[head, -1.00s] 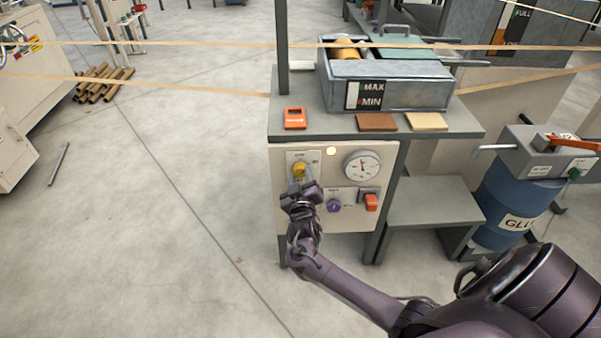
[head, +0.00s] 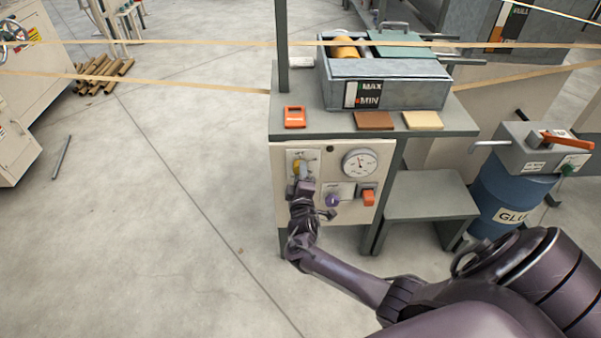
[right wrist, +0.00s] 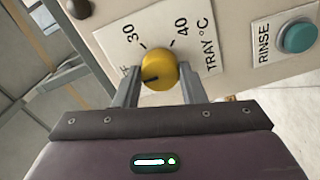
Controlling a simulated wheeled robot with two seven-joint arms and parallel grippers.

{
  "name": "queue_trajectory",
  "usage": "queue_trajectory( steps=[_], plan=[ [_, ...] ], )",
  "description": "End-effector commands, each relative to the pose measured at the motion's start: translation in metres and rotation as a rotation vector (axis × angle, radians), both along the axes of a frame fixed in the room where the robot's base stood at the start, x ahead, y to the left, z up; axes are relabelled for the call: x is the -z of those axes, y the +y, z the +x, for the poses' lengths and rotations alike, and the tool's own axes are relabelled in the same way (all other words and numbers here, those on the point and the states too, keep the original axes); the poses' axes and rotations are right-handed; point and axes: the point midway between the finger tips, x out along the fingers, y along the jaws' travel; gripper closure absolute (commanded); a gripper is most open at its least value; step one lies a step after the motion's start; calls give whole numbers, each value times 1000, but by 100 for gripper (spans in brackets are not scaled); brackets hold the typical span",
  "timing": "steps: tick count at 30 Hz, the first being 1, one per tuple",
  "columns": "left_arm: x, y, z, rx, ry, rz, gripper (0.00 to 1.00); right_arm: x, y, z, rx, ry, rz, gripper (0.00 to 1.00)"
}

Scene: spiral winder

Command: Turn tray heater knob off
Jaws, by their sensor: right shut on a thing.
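The yellow tray heater knob (right wrist: 158,70) sits on a white plate marked 30, 40 and TRAY °C (right wrist: 205,30) on the cabinet's front panel. Its black mark points to the lower left in the right wrist view, towards partly hidden lettering ending in F. My right gripper (right wrist: 160,85) is shut on the knob, one finger on each side. In the head view the right gripper (head: 302,172) covers part of the knob (head: 297,168). The small lamp (head: 330,149) above the plate is dark. My left gripper is not in view.
The grey shelf (head: 455,122) juts out above. A blue glue drum (head: 510,195) stands at right.

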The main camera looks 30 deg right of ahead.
Motion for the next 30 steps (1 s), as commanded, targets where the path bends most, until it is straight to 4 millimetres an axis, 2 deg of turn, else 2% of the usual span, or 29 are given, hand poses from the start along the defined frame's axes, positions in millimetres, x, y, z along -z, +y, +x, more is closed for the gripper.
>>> queue_trajectory(
  steps=[18,19,23,30],
  plan=[
    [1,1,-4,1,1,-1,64,0,1,0,-1,21,-34,86],
    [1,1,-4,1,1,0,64,0,1,0,-1,21,-34,59],
    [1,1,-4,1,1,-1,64,0,0,0,-1,21,-33,42],
    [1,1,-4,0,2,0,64,0,0,0,0,20,-32,41]
  ],
)
